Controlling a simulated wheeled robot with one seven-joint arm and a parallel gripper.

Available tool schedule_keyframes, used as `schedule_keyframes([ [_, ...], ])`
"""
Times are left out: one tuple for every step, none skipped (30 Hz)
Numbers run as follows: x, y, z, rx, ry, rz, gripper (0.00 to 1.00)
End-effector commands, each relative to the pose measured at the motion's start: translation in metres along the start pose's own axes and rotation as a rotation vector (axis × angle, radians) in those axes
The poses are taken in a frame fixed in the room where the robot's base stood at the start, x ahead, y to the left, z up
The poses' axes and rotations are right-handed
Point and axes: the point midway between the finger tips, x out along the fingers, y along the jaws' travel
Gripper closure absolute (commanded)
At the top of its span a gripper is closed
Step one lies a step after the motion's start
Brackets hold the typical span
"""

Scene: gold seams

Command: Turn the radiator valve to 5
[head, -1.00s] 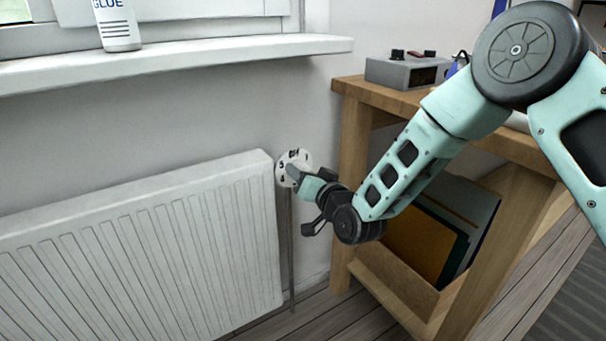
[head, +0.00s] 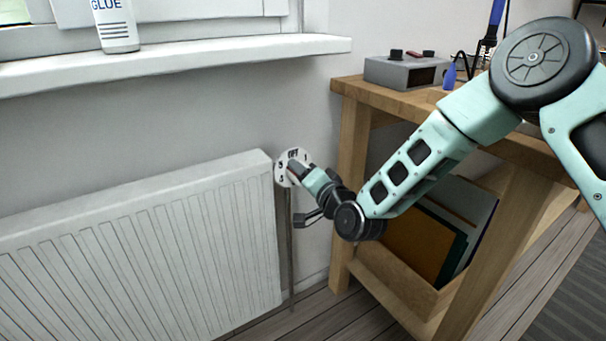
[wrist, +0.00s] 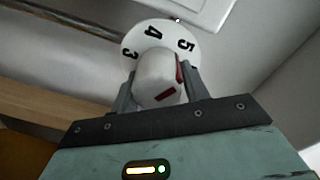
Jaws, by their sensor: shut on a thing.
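The radiator valve has a round white dial plate (head: 281,170) at the radiator's upper right corner. In the head view OFF shows at its top and a 5 at its lower left. In the wrist view, 3, 4 and 5 show on the dial plate (wrist: 141,36). The white knob (wrist: 153,72) stands out from it, with a red mark on its end and a red line on its side, close to the 5. My gripper (wrist: 159,80) is shut on the knob, one finger on each side. It also shows in the head view (head: 297,171), hiding part of the dial.
The white radiator (head: 140,250) is left of the valve, with a window sill (head: 180,58) and glue bottle (head: 115,25) above. A wooden workbench (head: 353,150) stands close on the right, with a grey box (head: 405,71) on top. A pipe (head: 290,250) runs down below the valve.

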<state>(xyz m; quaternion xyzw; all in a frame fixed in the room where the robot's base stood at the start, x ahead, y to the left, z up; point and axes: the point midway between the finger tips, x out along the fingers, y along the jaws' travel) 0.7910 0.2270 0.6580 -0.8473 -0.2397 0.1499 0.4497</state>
Motion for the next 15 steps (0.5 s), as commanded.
schedule_keyframes([
  [-0.0009,0.0018,0.0022,0.004,-0.005,0.004,0.77],
  [-0.0009,0.0018,0.0022,0.004,-0.005,0.004,0.77],
  [-0.0010,0.0018,0.0023,0.004,-0.005,0.004,0.77],
  [-0.0010,0.0018,0.0022,0.003,-0.005,0.004,0.77],
  [-0.0010,0.0018,0.0023,0.003,-0.005,0.004,0.77],
  [-0.0010,0.0018,0.0023,0.003,-0.005,0.004,0.77],
  [-0.0010,0.0018,0.0023,0.003,-0.005,0.004,0.77],
  [-0.0010,0.0018,0.0023,0.003,-0.005,0.004,0.77],
  [-0.0010,0.0018,0.0023,0.003,-0.005,0.004,0.49],
  [-0.0010,0.0018,0.0022,0.003,-0.005,0.004,0.41],
  [-0.0009,0.0017,0.0021,0.002,-0.005,0.004,0.33],
  [-0.0008,0.0015,0.0019,0.002,-0.004,0.003,0.33],
  [-0.0007,0.0014,0.0017,0.002,-0.004,0.003,0.33],
  [-0.0006,0.0012,0.0015,0.002,-0.004,0.003,0.33],
  [-0.0006,0.0010,0.0013,0.001,-0.003,0.002,0.33],
])
